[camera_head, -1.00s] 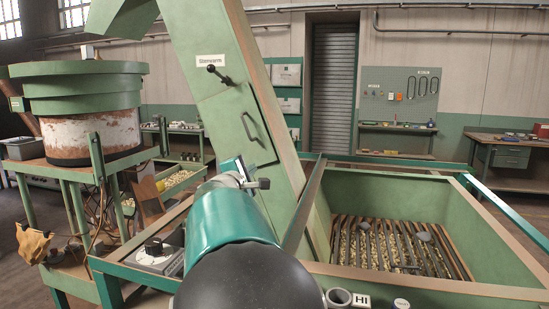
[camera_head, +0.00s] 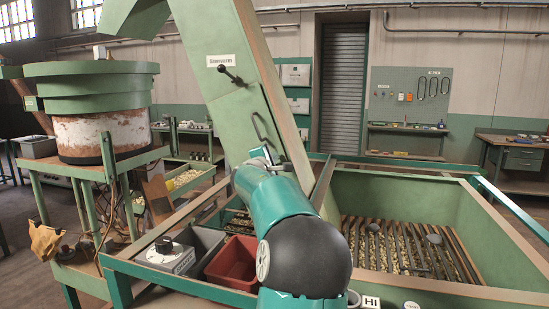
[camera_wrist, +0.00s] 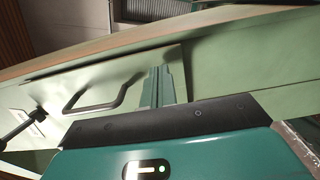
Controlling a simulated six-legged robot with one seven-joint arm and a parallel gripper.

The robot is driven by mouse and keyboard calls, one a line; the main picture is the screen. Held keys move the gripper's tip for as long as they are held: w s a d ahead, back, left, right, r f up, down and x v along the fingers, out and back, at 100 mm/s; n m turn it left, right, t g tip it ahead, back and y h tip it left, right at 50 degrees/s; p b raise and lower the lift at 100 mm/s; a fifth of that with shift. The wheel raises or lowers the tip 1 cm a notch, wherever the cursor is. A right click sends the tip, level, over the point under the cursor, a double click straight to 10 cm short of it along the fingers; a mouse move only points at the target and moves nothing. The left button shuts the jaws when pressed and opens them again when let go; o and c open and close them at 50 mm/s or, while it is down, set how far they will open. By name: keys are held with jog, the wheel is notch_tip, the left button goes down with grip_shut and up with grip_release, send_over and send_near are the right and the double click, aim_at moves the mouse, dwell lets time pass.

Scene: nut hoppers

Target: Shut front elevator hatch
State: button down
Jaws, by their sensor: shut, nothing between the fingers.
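The front elevator hatch (camera_head: 226,104) is a green panel on the slanted green elevator column (camera_head: 201,32). A black-knobbed latch lever (camera_head: 230,75) sits at its upper end, below a white label. A dark bar handle (camera_head: 261,128) is lower on the panel. The wrist view shows the hatch (camera_wrist: 135,76) with the handle (camera_wrist: 103,98) and lever (camera_wrist: 17,126). A shadow runs along its long edge; I cannot tell whether it is fully flush. My gripper (camera_head: 263,156) is shut and empty, just below the handle. Its fingers (camera_wrist: 160,88) appear over the hatch's lower end; contact is unclear.
A green hopper (camera_head: 395,195) with a bar grate over nuts is at the right. A red bin (camera_head: 232,260), a grey bin and a dial box (camera_head: 166,256) are below my arm. A round green-topped drum (camera_head: 92,110) stands at the left.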

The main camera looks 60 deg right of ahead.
jog(key=shift+d, duration=0.55)
jog(key=shift+d, duration=0.1)
jog(key=shift+s+d+r+n+t, duration=0.1)
jog(key=shift+d+r+n+t, duration=0.35)
jog(key=shift+d+t, duration=0.2)
jog(key=shift+f, duration=0.1)
